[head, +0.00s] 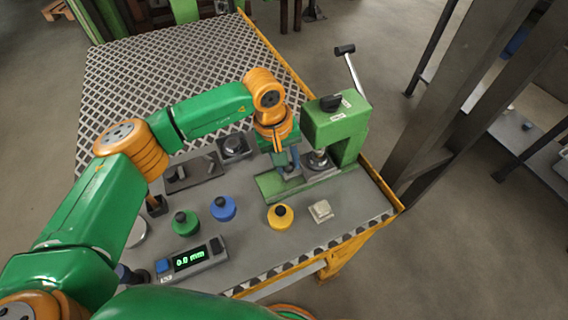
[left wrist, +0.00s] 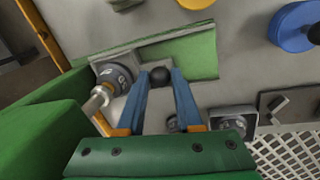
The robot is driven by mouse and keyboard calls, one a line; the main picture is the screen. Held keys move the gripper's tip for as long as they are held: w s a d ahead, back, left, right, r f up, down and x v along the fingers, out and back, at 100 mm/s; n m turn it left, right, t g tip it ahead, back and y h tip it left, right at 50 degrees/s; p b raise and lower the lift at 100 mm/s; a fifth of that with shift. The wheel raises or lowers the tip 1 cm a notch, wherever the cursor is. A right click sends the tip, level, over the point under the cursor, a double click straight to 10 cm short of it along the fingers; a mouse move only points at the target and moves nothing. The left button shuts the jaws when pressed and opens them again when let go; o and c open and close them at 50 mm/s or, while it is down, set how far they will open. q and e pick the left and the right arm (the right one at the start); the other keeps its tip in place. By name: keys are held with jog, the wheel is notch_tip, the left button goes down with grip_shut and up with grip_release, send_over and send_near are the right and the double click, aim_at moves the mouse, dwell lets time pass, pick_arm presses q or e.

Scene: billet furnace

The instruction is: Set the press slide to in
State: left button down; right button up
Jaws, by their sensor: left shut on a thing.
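The green press (head: 335,125) stands at the right of the bench, with a lever arm raised at its back. Its green slide base (head: 272,187) runs out to the left, and a grey slide plate (head: 318,173) lies by the ram (head: 318,158). My left gripper (head: 290,172) points down at the slide's left part. In the left wrist view, my left gripper (left wrist: 162,92) is shut on the slide's black ball knob (left wrist: 160,75). The plate lies at least partly below the ram (left wrist: 114,74); the gripper and ram hide some of it. My right gripper does not show.
A yellow weight (head: 280,217), a blue weight (head: 223,208) and a green weight (head: 185,222) stand in front of the press. A pale block (head: 320,211) lies near the front edge. A display (head: 190,259) reads 0.0 mm. A mesh surface (head: 150,80) covers the back.

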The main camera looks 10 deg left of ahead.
pick_arm(q)
jog(key=c, duration=0.8)
grip_release()
jog(key=shift+w+d+r, duration=0.1)
jog(key=shift+r, duration=0.05)
jog(key=shift+c, duration=0.2)
jog(key=shift+o, duration=1.3)
jog(key=shift+w+d, duration=0.1)
jog(key=shift+d, duration=0.05)
jog(key=r, duration=0.2)
jog(key=a+r+b, duration=0.1)
jog(key=r, duration=0.3)
jog(key=shift+s+a+r, duration=0.15)
jog(key=shift+s+r, duration=0.15)
jog(key=shift+r, duration=0.1)
